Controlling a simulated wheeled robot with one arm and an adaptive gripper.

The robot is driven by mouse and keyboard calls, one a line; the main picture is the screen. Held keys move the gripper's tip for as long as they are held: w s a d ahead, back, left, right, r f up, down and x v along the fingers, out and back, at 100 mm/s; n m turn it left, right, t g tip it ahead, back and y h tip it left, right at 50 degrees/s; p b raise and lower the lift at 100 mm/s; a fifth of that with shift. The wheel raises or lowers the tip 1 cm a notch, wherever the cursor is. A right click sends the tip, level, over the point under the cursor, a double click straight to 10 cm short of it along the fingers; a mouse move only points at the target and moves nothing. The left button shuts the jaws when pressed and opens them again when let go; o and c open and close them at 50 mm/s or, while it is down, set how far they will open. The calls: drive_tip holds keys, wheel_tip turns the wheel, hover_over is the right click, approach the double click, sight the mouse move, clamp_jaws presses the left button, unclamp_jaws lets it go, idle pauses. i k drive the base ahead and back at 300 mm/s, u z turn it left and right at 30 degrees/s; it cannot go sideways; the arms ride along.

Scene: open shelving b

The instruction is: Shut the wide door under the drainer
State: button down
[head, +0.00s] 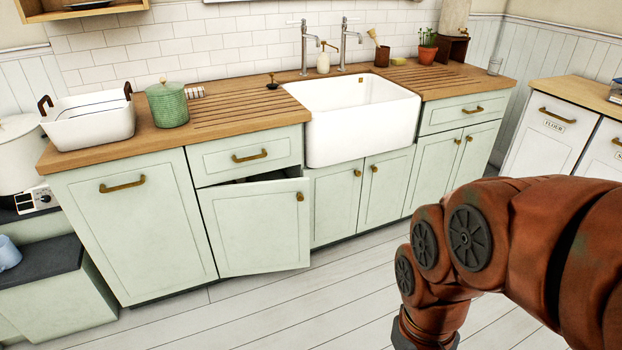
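The wide door (254,229) is a pale green panel with a small brass knob (300,197) near its upper right corner. It stands partly open, swung outward on its left side, with a dark gap along its top. It sits below a drawer with a brass handle (250,156), under the grooved wooden drainer (240,115) left of the sink. My reddish-brown arm fills the lower right of the head view. My gripper is not visible; the arm runs out of the bottom of the picture, right of the door and apart from it.
A white sink (360,120) and closed cupboard doors (335,203) are right of the open door. A closed panel with a brass handle (122,184) is to its left. A white basin (90,120) and green canister (167,105) stand on the counter. The plank floor (270,315) in front is clear.

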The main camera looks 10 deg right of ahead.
sight(262, 227)
drive_tip(key=u, duration=0.15)
drive_tip(key=i, duration=0.6)
drive_tip(key=u, duration=0.95)
drive_tip(key=i, duration=0.45)
drive_tip(key=u, duration=0.55)
